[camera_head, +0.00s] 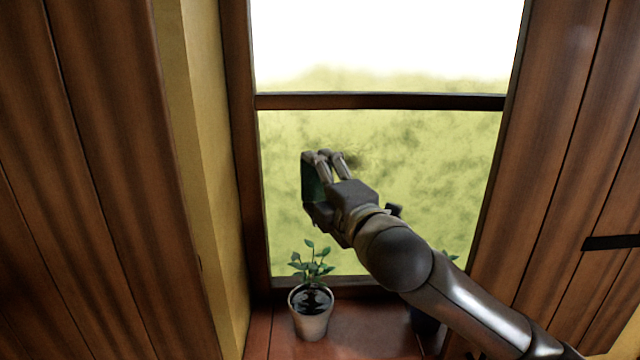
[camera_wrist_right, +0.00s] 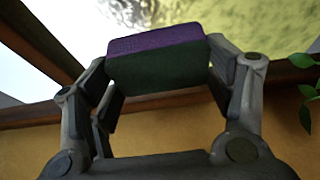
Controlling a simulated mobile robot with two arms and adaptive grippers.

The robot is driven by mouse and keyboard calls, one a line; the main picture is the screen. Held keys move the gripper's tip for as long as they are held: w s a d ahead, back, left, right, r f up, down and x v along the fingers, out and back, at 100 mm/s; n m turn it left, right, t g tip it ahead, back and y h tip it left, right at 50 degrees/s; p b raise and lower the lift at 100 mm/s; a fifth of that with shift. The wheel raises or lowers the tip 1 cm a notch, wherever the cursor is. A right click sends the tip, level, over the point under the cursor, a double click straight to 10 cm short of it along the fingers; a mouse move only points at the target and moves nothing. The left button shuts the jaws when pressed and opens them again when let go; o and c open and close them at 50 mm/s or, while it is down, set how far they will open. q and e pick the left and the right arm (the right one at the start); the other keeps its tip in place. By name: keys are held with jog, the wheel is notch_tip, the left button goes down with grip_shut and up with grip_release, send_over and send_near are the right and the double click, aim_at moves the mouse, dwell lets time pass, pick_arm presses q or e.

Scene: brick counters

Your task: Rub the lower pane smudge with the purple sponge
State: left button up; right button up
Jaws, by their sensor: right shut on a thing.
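The lower window pane (camera_head: 430,190) shows a mottled yellow-green view. A small dark patch (camera_head: 353,160) just right of my fingertips looks like the smudge; the gripper partly covers that area. My right gripper (camera_head: 325,163) is in front of the lower pane, shut on the sponge (camera_head: 313,182), whose dark green side shows at its left. In the right wrist view, the sponge (camera_wrist_right: 155,58) has a purple layer over a dark green one, held between both fingers. I cannot tell whether it touches the glass. My left gripper is not in view.
A white pot with a leafy plant (camera_head: 311,310) stands on the wooden sill (camera_head: 258,335) below the gripper. A second, dark pot (camera_head: 424,322) is partly hidden behind my right arm. A wooden crossbar (camera_head: 380,102) divides the panes. Wood panels flank the window.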

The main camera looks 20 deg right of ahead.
jog(key=shift+w+d, duration=0.2)
jog(key=shift+w, duration=0.4)
jog(key=shift+s+d, duration=0.35)
jog(key=shift+d, duration=0.9)
jog(key=shift+s+d, duration=0.35)
jog(key=shift+d, duration=0.85)
jog(key=shift+s+d, duration=0.35)
jog(key=shift+d, duration=0.9)
jog(key=shift+s+d, duration=0.1)
jog(key=shift+d, duration=0.5)
jog(key=shift+s+d, duration=0.2)
jog(key=shift+d, duration=0.45)
jog(key=shift+s+d, duration=0.15)
jog(key=shift+d, duration=0.45)
jog(key=shift+a+r, duration=0.1)
